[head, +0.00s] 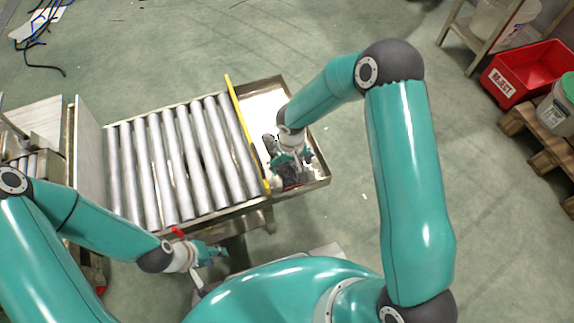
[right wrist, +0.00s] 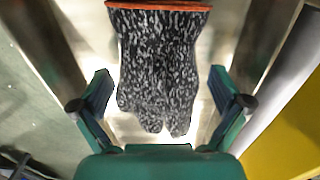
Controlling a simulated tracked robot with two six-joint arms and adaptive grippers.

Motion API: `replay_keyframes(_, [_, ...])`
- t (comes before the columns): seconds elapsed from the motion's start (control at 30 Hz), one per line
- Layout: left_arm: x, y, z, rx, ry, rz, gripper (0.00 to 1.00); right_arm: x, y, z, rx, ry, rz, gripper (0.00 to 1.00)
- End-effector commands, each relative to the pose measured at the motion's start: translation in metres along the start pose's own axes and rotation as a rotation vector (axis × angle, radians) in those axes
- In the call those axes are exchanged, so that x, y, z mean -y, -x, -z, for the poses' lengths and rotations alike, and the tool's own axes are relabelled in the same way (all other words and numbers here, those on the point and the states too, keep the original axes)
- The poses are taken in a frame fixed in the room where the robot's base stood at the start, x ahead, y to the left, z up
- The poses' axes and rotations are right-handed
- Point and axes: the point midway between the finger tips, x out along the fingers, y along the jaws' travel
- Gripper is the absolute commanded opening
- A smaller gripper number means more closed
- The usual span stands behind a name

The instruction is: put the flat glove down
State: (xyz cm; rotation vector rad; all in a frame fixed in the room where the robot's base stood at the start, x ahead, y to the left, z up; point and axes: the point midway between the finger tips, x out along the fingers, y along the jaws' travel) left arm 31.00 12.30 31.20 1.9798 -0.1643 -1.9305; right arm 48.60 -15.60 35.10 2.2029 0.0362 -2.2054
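The flat glove (right wrist: 158,70) is speckled black and grey with an orange cuff. In the right wrist view it lies between my right gripper's two fingers (right wrist: 160,105), with a gap on each side. In the head view the dark glove (head: 295,178) shows at the near end of a metal tray (head: 322,165), partly hidden by my right gripper (head: 290,158). The right gripper is open over it. My left gripper (head: 212,252) is low, in front of the roller conveyor and away from the glove; its fingers are too small to judge.
The roller conveyor (head: 175,160) adjoins the tray on the left, with a yellow bar (head: 245,130) between them. The tray's walls surround the glove. A red REJECT bin (head: 530,72) and a bucket (head: 558,105) stand at far right. The floor right of the tray is mostly clear.

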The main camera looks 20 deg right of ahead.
Motion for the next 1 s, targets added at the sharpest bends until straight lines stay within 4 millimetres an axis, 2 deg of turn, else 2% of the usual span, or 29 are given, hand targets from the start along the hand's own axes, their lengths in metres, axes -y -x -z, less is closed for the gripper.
replay_keyframes(0.23, [0.000, 0.001, 0.000, 0.000, 0.000, 0.000, 0.40, 0.000, 0.001, 0.000, 0.000, 0.001, 0.000, 1.00])
replay_keyframes(0.37, [-0.002, 0.005, 0.000, 0.000, 0.000, 0.000, 0.40, 0.000, 0.009, 0.001, -0.002, 0.000, 0.000, 1.00])
replay_keyframes(0.47, [-0.004, 0.011, 0.000, 0.000, 0.000, 0.000, 0.40, 0.001, 0.024, 0.001, -0.003, 0.001, 0.000, 1.00])
replay_keyframes(0.8, [-0.012, 0.034, 0.000, 0.000, 0.000, 0.000, 0.40, 0.001, 0.092, 0.001, -0.004, 0.001, 0.000, 1.00])
replay_keyframes(1.0, [-0.015, 0.040, 0.000, 0.000, 0.000, 0.000, 0.40, 0.001, 0.116, 0.001, -0.001, 0.001, 0.000, 1.00])
